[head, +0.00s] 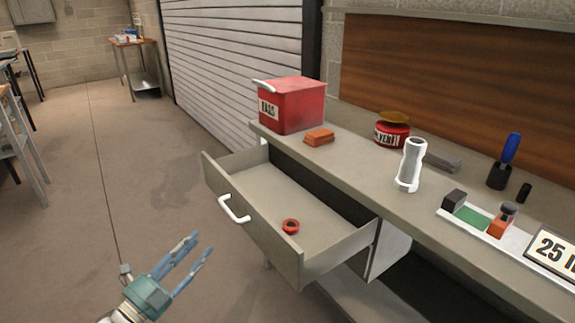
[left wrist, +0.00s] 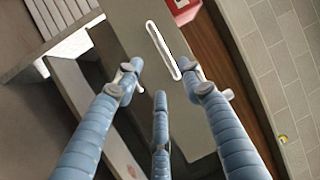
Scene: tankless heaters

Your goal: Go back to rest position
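My left gripper (head: 202,243) is at the lower left of the head view, over the floor and left of the open drawer (head: 262,228). Its blue fingers are spread and hold nothing. The left wrist view shows the same gripper (left wrist: 160,82) with its fingers apart and empty. A long white handle (left wrist: 163,50) shows beyond the fingertips, apart from them. In the head view the drawer's white handle (head: 234,209) is clear of the gripper. A red ring-shaped roll (head: 290,226) lies inside the drawer. My right gripper is not in view.
The workbench (head: 355,165) bears a red rags box (head: 292,105), an orange block (head: 319,137), a red tin (head: 391,135), a white cylindrical tool (head: 410,165) and a blue-handled tool (head: 505,160). The drawer juts into the aisle. The floor (head: 130,190) at left is clear.

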